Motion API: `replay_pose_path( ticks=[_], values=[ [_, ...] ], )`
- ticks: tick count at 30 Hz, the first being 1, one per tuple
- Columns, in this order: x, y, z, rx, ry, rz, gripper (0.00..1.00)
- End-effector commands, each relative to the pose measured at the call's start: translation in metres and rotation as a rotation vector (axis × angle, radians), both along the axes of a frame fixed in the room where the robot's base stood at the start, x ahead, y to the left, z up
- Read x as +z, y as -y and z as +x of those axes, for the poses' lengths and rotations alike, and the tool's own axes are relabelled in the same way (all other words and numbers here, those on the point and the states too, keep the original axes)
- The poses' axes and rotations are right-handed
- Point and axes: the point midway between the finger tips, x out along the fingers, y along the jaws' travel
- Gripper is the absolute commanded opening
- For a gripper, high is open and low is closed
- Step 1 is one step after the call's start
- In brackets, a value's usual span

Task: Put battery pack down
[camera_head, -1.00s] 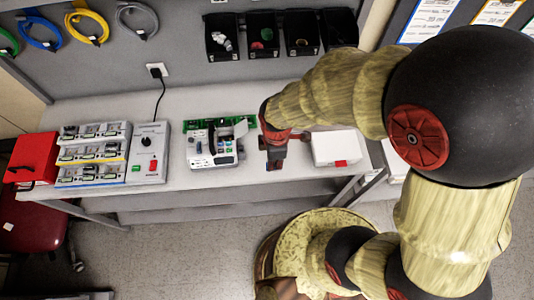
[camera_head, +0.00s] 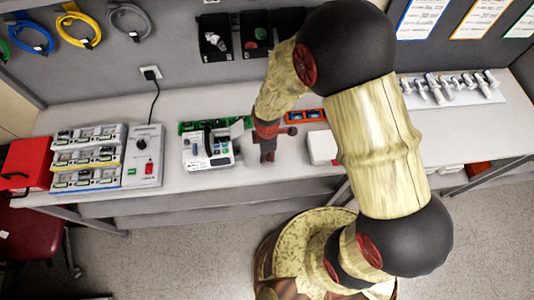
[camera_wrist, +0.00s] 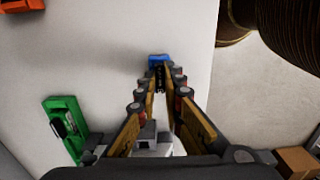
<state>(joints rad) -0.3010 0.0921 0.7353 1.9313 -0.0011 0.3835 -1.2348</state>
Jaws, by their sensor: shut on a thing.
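My gripper (camera_head: 267,158) points down over the bench, just right of the white pump (camera_head: 208,150). In the wrist view its fingers (camera_wrist: 159,72) converge on a small blue and black piece, which I take to be the battery pack (camera_wrist: 158,60). Most of the pack is hidden between the fingertips. I cannot tell whether it touches the bench. The green tray (camera_wrist: 62,106) with a black item in it lies at the left in the wrist view, and behind the pump in the head view (camera_head: 187,126).
An orange tray (camera_head: 306,116) lies behind and right of the gripper. A white box (camera_head: 321,147) stands to the right, partly hidden by my arm. A grey switch unit (camera_head: 145,157), a battery rack (camera_head: 88,158) and a red box (camera_head: 27,165) stand left.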

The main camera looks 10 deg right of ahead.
Motion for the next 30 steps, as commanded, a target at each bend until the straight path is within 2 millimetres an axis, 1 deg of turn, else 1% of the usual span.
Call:
replay_pose_path(
  ticks=[5,9,10,19,26,30],
  values=[
    [0.0009,-0.0002,0.0005,0.0,0.001,0.001,0.0],
    [-0.0033,-0.0002,0.0003,0.0,0.001,0.0,0.0],
    [-0.0025,-0.0001,0.0003,0.0,0.001,0.0,0.1],
    [-0.0019,-0.0001,0.0002,0.0,0.001,0.0,0.27],
    [-0.0018,-0.0001,0.0002,0.0,0.001,0.0,0.27],
    [0.0035,-0.0002,0.0004,0.0,0.002,0.001,0.27]
  ],
)
